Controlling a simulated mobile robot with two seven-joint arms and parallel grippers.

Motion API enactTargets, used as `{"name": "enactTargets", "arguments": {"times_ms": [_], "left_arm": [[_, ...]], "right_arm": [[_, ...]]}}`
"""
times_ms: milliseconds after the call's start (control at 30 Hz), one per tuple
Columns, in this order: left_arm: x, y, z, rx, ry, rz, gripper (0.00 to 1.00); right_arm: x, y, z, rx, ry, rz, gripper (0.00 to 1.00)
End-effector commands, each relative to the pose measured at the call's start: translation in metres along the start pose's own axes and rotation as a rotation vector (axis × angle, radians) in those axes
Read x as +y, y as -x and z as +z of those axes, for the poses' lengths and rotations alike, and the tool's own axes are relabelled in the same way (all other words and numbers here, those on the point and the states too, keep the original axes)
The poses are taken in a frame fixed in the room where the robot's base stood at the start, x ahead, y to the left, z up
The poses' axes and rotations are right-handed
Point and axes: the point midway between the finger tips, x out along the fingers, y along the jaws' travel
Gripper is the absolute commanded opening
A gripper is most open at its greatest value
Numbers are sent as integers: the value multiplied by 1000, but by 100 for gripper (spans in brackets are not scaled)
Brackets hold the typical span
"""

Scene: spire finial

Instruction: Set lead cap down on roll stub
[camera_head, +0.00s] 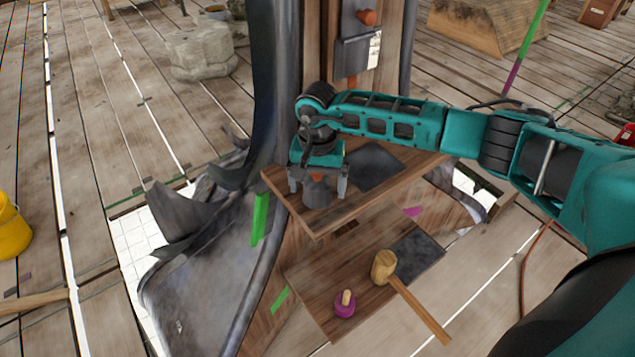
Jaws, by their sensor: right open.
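My right gripper (318,194) points down over the left part of the upper wooden shelf, its two fingers apart. A small grey cap-like piece (318,191), which looks like the lead cap, stands between the fingers, with a bit of orange just above it under the palm. I see a gap beside each finger, but light contact is hard to tell. The piece seems to rest on the shelf (340,212). I cannot make out a roll stub for certain; anything under the piece is hidden. My left gripper is not in view.
A dark sheet (373,168) lies on the shelf right of my gripper. On the lower board are a mallet (384,268), a purple-based peg (345,305) and another dark sheet (417,252). Tall grey lead-clad post (272,90) rises close to my gripper's left.

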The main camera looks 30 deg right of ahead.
Motion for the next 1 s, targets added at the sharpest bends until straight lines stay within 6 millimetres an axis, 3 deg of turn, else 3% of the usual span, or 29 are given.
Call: {"name": "enactTargets", "arguments": {"times_ms": [300,500,700,1000], "left_arm": [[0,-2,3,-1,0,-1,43],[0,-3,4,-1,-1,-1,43],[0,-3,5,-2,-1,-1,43],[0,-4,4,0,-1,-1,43]], "right_arm": [[-1,68,-2,7,1,-5,94],[0,102,-1,4,1,-3,94],[0,116,0,2,0,-1,94],[0,118,0,2,0,-2,94]]}}
